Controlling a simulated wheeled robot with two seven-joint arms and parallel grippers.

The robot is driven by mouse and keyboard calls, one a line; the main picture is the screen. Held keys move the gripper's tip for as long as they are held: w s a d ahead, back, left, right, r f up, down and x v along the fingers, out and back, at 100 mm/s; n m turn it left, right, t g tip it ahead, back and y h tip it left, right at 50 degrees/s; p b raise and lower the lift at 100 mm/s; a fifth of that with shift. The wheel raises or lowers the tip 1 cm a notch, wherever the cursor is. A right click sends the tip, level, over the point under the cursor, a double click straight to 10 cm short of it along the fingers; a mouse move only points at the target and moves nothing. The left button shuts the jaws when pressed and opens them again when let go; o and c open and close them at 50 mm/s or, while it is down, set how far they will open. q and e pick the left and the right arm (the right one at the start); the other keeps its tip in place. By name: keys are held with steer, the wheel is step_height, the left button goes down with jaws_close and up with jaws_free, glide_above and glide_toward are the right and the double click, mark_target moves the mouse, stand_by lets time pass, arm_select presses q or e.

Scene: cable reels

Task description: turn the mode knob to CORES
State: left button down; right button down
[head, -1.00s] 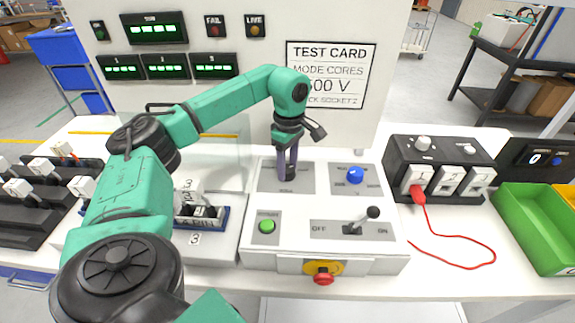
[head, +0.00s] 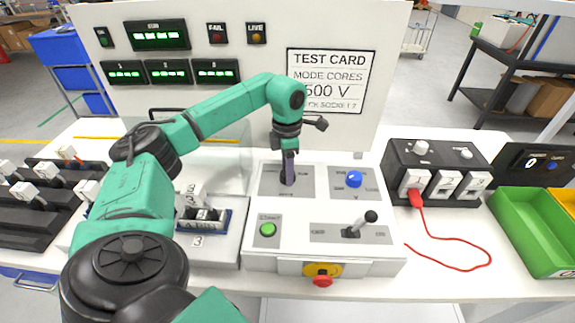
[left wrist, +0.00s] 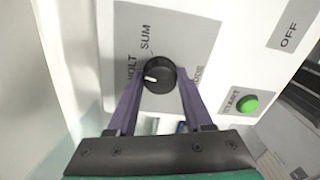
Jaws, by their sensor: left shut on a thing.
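The mode knob (left wrist: 159,76) is black and round with a white pointer mark, on a grey plate of the white console (head: 270,210). In the left wrist view its mark is on the left side, toward the VOLT lettering. SUM is printed above it. The lettering to the right is partly hidden by a finger. My left gripper (head: 287,180) points down at the knob, its purple fingers shut on the knob's two sides; they also show in the left wrist view (left wrist: 159,82). In the head view the fingers mostly hide the knob. My right gripper is out of view.
A blue knob (head: 354,180), a green START button (head: 268,229), a black-knobbed lever (head: 370,217) and a red stop button (head: 322,281) are on the console. The test card (head: 330,80) reads MODE CORES, 500 V. A black socket box (head: 440,160) with a red lead stands right.

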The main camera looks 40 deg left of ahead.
arm_select(q)
steer(key=n, duration=0.3)
steer(key=shift+w+r+n, duration=0.1)
steer(key=shift+r+n, duration=0.1)
steer(key=shift+n, duration=0.2)
steer(key=n+p, duration=0.1)
steer(key=n, duration=0.2)
steer(key=shift+n, duration=0.3)
steer(key=n, duration=0.6)
steer(key=shift+a+n+t+p, duration=0.1)
steer(key=shift+n+t+p, duration=0.2)
steer(key=c, duration=0.6)
jaws_free()
steer(key=o, duration=0.3)
steer(key=shift+f, duration=0.1)
